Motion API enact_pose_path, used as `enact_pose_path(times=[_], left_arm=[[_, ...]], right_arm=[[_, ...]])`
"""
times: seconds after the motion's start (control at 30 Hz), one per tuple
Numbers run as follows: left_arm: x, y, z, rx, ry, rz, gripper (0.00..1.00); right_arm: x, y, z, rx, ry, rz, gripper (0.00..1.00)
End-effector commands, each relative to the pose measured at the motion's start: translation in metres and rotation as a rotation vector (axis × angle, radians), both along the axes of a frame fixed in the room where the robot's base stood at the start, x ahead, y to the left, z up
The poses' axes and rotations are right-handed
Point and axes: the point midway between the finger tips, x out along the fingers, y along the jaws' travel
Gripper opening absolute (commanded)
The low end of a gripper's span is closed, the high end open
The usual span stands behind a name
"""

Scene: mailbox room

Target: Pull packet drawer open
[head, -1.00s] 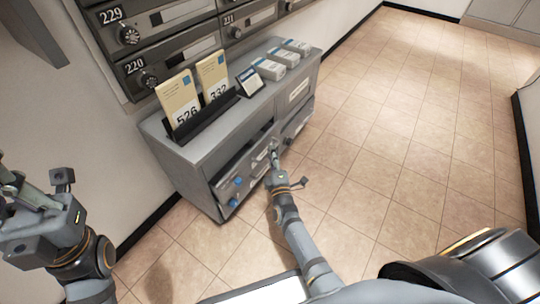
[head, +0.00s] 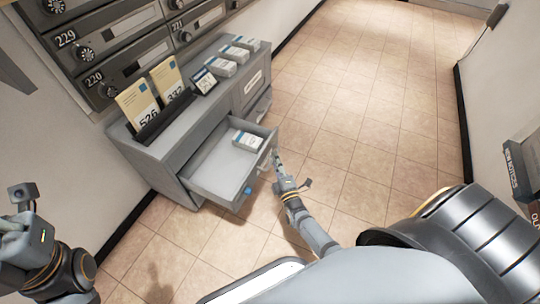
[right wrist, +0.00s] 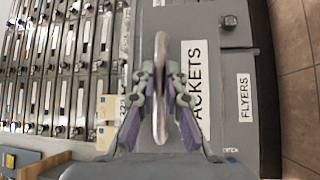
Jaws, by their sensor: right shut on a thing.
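The packet drawer (head: 213,168) stands pulled well out of the grey cabinet (head: 178,147) in the head view. A small white and blue box (head: 248,141) lies inside near its right end. My right gripper (head: 276,158) is at the drawer's front. In the right wrist view, my right gripper (right wrist: 160,100) is shut on the drawer handle (right wrist: 161,62), which shows edge-on between the fingers. The drawer's label (right wrist: 200,85), partly hidden, reads "ACKETS". My left gripper (head: 20,205) is at the left edge of the head view, away from the cabinet; its jaws are unclear.
A card rack with tall cards (head: 138,104) and several small boxes (head: 234,53) stand on the cabinet top. Mailboxes (head: 130,60) line the wall behind. Tiled floor (head: 350,130) is clear to the right. A dark box (head: 522,165) is at the right edge.

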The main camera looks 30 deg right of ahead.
Motion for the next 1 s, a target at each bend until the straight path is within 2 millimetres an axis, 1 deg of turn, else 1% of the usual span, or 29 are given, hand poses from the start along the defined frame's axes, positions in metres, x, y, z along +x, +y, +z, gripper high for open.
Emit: enact_pose_path(times=[0.43,0.47,0.6,0.87,1.0], left_arm=[[0.0006,-0.0006,0.0002,0.004,0.005,-0.003,0.00],[0.0007,-0.0006,0.0002,0.004,0.005,-0.003,0.00],[0.0007,-0.0005,0.0002,0.004,0.005,-0.003,0.00],[0.0014,0.0000,-0.0003,0.001,0.008,-0.001,0.00],[0.0016,0.0002,-0.0004,-0.001,0.009,-0.001,0.00]], right_arm=[[-0.0027,-0.0016,-0.0006,0.000,0.001,0.000,0.00],[-0.0027,-0.0016,-0.0006,0.000,0.001,0.000,0.15],[-0.0026,-0.0017,-0.0005,0.000,0.001,0.000,0.34],[-0.0024,-0.0016,-0.0001,0.000,0.000,0.000,0.34],[-0.0025,-0.0018,0.0075,0.000,-0.001,0.000,0.34]])
